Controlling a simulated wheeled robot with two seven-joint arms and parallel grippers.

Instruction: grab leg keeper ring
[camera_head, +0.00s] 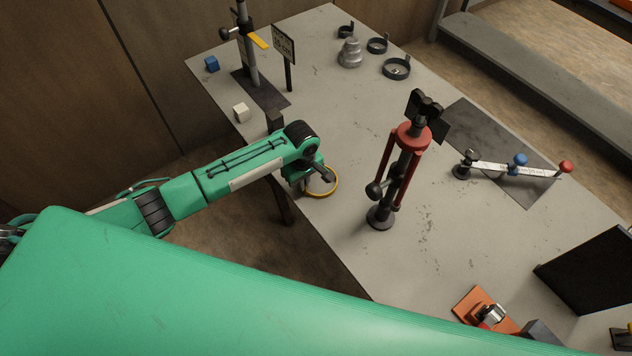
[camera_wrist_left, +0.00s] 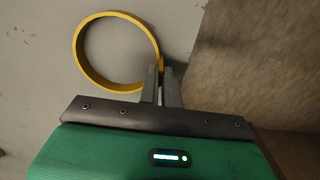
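The leg keeper ring is a yellow hoop (camera_head: 321,195) at the table's near-left edge, beside the red-legged stand. In the left wrist view the ring (camera_wrist_left: 80,65) lies flat-on, above and left of my fingers. My left gripper (camera_head: 312,179) reaches it from the left. In the left wrist view its two grey fingers (camera_wrist_left: 161,75) are close together, one on each side of the ring's right wall, and look shut on it. I cannot tell whether the ring touches the table. My right gripper is not in view.
The red-legged stand (camera_head: 410,137) stands upright just right of the ring. A white cube (camera_head: 241,113) and a blue cube (camera_head: 212,64) lie toward the far left. Dark rings (camera_head: 397,69) sit at the back. A lever with colored knobs (camera_head: 515,168) is at right.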

